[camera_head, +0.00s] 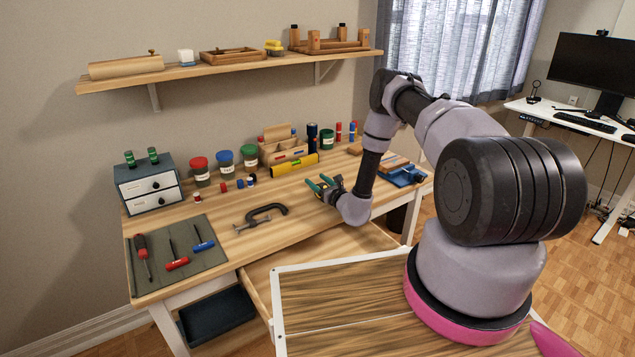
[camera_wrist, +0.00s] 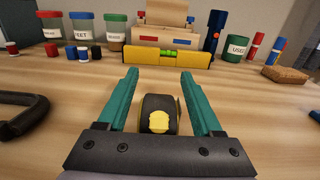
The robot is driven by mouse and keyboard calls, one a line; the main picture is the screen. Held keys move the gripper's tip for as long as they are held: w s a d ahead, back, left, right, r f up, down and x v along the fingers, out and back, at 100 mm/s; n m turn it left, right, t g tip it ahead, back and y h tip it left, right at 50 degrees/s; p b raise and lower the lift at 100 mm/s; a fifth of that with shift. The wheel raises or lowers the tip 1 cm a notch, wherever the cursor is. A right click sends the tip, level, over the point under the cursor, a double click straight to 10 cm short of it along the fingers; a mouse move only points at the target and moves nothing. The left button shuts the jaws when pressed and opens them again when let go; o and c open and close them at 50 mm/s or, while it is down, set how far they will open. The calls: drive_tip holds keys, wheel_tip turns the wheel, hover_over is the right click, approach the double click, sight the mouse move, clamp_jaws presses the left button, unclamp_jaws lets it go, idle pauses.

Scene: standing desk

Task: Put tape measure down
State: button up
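My gripper (camera_head: 318,184) has teal fingers and is low over the wooden workbench (camera_head: 312,217). In the wrist view my gripper (camera_wrist: 159,76) is open, its two fingers spread on either side of the black and yellow tape measure (camera_wrist: 159,122). A gap shows between the tape measure and each finger. The tape measure appears to be at the bench top, close in front of the gripper's palm; its underside is hidden. In the head view the tape measure is too small and covered by the gripper to make out clearly.
A yellow level (camera_head: 294,166) lies behind the gripper, before a wooden organizer. A black C-clamp (camera_head: 262,215) is to the left. Lidded jars (camera_head: 225,160) stand at the back. A blue vise (camera_head: 407,176) is to the right. An open drawer (camera_head: 345,247) juts out in front.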

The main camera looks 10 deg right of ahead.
drive_tip(key=shift+r, duration=0.1)
drive_tip(key=shift+s+d, duration=0.1)
drive_tip(key=shift+s, duration=0.1)
drive_tip(key=v, duration=1.1)
drive_tip(key=shift+s+d, duration=0.1)
drive_tip(key=shift+s, duration=0.15)
drive_tip(key=w+a+r+n+g+y, duration=0.15)
drive_tip(key=a+r+n+y, duration=0.3)
drive_tip(key=r, duration=0.65)
drive_tip(key=s+a+r+n+g+y, duration=0.2)
drive_tip(key=s+a+r+n+g, duration=0.15)
drive_tip(key=r, duration=0.45)
drive_tip(key=s+a+r+n+g+y, duration=0.2)
drive_tip(key=s+r+n+g, duration=0.1)
drive_tip(key=r+n+g, duration=0.3)
drive_tip(key=s+a+r+n+g+y, duration=0.1)
drive_tip(key=s+a+r+n+g, duration=0.2)
drive_tip(key=r, duration=0.6)
drive_tip(key=s+d+r+n+g+h, duration=0.25)
drive_tip(key=s+r+n+h, duration=0.45)
drive_tip(key=s, duration=0.5)
drive_tip(key=s+d+r+n+t+h, duration=0.3)
drive_tip(key=s+d+r+t+h, duration=0.4)
drive_tip(key=s+d+r, duration=0.3)
drive_tip(key=shift+s+d+r, duration=0.3)
drive_tip(key=shift+s+d, duration=0.2)
drive_tip(key=shift+d, duration=0.45)
